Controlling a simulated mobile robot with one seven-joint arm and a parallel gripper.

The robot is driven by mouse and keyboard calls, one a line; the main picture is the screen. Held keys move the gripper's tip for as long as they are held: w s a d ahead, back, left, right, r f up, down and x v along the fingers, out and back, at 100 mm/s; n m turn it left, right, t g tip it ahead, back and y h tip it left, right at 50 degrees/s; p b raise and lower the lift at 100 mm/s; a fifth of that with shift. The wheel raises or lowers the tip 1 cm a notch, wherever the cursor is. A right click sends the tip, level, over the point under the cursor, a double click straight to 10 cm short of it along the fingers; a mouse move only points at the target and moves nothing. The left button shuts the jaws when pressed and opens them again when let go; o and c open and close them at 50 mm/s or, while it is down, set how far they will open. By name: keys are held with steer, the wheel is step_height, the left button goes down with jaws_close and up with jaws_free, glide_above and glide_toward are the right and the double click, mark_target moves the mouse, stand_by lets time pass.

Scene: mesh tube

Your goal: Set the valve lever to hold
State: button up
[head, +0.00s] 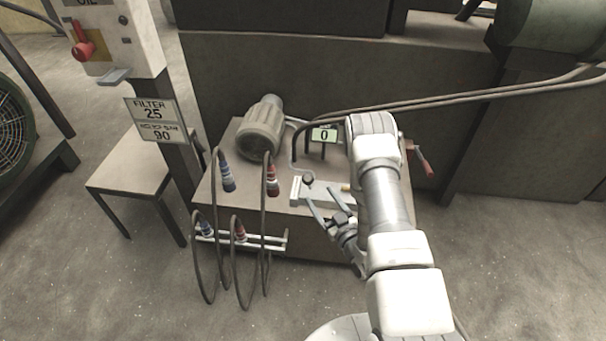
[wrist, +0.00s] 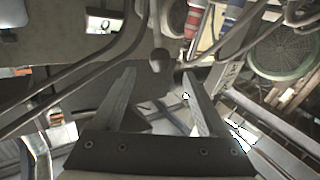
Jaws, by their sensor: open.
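The valve lever shows as a dark round knob (head: 308,178) over a pale valve block (head: 298,194) on the bench top. In the wrist view, the dark knob (wrist: 160,58) lies just past and between the fingertips. My gripper (head: 320,190) is open and comes in from the lower right, its fingertips close to the knob. In the wrist view my gripper (wrist: 158,76) has both fingers spread with nothing clasped between them. I cannot tell whether a finger touches the knob. Any position marks of the lever are not readable.
A small display (head: 324,134) reading 0 stands behind the valve. A motor (head: 263,127) sits at the bench's back left. A red-handled crank (head: 421,160) is right of my arm. Open floor lies at right.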

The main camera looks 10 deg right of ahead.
steer(key=b+x, duration=0.2)
steer(key=x, duration=1)
jaws_close()
stand_by(1.1)
